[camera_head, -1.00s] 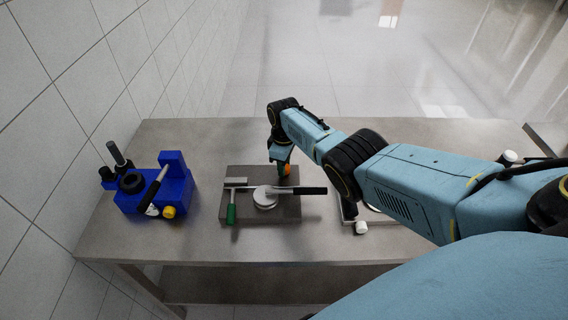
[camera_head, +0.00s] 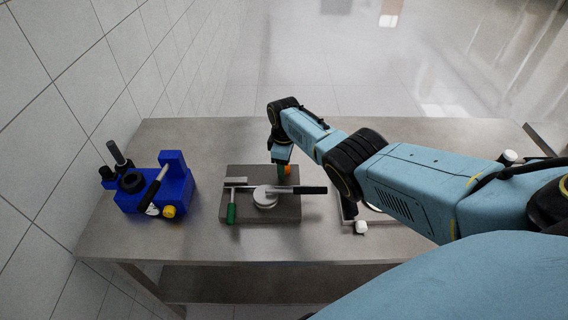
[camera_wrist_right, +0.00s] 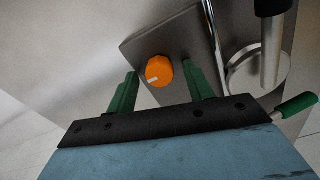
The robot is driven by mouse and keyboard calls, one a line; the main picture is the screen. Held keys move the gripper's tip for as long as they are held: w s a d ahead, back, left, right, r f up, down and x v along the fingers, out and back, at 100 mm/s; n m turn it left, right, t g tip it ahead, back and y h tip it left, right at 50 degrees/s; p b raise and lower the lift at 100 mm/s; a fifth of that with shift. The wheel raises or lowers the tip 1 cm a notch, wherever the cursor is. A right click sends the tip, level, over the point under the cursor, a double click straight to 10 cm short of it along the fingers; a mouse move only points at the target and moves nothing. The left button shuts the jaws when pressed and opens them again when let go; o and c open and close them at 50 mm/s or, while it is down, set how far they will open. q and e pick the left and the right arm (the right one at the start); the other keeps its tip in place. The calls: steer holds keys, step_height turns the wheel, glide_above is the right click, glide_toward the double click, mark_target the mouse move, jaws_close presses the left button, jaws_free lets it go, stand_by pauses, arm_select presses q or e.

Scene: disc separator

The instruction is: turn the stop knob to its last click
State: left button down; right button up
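The orange knob (camera_head: 289,169), which I take to be the stop knob, sits at the far right corner of a dark grey plate (camera_head: 287,212). In the right wrist view the orange knob (camera_wrist_right: 159,70) has a small white mark on its face. My right gripper (camera_head: 281,172) is over that corner and partly hides the knob. In the wrist view its two green fingers (camera_wrist_right: 162,88) are apart, one on each side of the knob, with visible gaps. My left gripper is not in view.
The plate carries a round silver disc (camera_head: 265,198), a black-handled lever (camera_head: 310,190) and a green-handled rod (camera_head: 231,213). A blue device (camera_head: 177,187) with a yellow knob (camera_head: 169,211) stands left. Another fixture with a white knob (camera_head: 360,227) is partly behind my arm.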

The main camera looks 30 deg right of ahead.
step_height(320, 180, up, 6)
steer(key=p, duration=0.2)
steer(key=shift+r+p, duration=0.25)
steer(key=shift+p, duration=0.15)
step_height(320, 180, up, 7)
steer(key=shift+f, duration=0.1)
stand_by(0.4)
